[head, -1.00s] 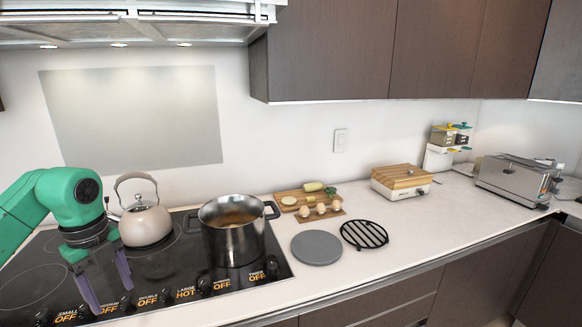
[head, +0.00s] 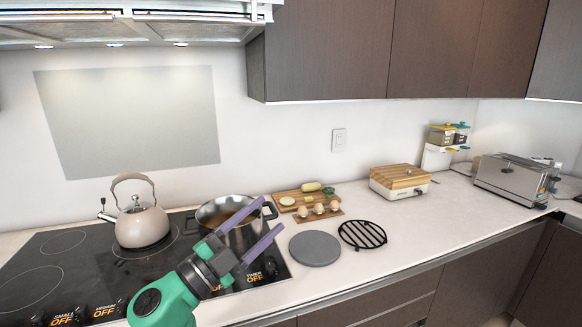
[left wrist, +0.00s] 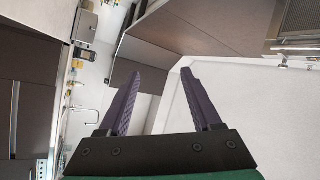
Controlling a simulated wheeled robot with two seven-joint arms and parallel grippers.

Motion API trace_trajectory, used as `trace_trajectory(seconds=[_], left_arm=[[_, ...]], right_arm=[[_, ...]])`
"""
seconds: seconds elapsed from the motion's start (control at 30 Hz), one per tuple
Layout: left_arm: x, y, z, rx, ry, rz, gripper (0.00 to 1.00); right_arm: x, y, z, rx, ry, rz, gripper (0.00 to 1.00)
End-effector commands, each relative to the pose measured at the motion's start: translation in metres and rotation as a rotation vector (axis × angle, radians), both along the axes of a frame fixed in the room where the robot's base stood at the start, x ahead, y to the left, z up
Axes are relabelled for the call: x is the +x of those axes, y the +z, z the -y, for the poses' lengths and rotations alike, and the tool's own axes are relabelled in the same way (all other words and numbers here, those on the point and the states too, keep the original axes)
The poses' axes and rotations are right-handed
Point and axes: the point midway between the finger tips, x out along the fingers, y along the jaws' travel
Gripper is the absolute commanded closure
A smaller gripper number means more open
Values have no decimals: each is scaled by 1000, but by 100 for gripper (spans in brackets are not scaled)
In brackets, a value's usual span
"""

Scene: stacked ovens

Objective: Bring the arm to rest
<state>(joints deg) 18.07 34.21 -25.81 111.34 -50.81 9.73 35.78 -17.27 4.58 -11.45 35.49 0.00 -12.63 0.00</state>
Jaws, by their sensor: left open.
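My left gripper (head: 265,234) is in front of the pot in the head view, with its arm coming up from the bottom edge. Its two purple fingers are spread apart with nothing between them, pointing up and to the right. In the left wrist view the open fingers (left wrist: 160,95) show against cabinets and a white wall. A steel pot (head: 228,215) with brown contents stands on the black cooktop (head: 50,270), partly hidden by the gripper. My right gripper is in neither view.
A beige kettle (head: 142,222) stands left of the pot. A wooden board (head: 290,194) with food, eggs (head: 319,209), a grey round plate (head: 315,248) and a black rack (head: 363,234) lie on the counter. A toaster (head: 512,179) stands at right. The counter's right front is clear.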

Motion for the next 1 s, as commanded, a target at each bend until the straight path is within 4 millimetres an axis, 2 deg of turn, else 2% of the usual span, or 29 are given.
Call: trace_trajectory(seconds=[0.03,0.07,0.1,0.13,0.17,0.2,0.3,0.4,0.5,0.7,0.83,1.0], left_arm=[[10,-11,-31,-153,142,-100,35],[17,-24,-54,-230,244,-175,35],[22,-48,-84,-312,371,-289,35],[22,-70,-103,-355,457,-376,35],[20,-93,-120,-387,534,-466,35],[12,-125,-139,-416,626,-588,35],[-20,-199,-169,-436,796,-873,35],[-59,-254,-182,-417,894,-1107,35],[-98,-292,-185,-383,948,-1299,35],[-173,-341,-181,-297,991,-1620,35],[-222,-359,-175,-232,987,-1808,35],[-208,-424,-174,-214,997,-1821,35]], right_arm=[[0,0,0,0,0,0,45],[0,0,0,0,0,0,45],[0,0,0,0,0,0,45],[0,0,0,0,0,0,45],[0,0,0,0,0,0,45],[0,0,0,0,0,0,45],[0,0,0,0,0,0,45],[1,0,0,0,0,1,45],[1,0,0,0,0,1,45],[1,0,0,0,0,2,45],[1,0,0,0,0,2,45],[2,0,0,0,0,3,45]])
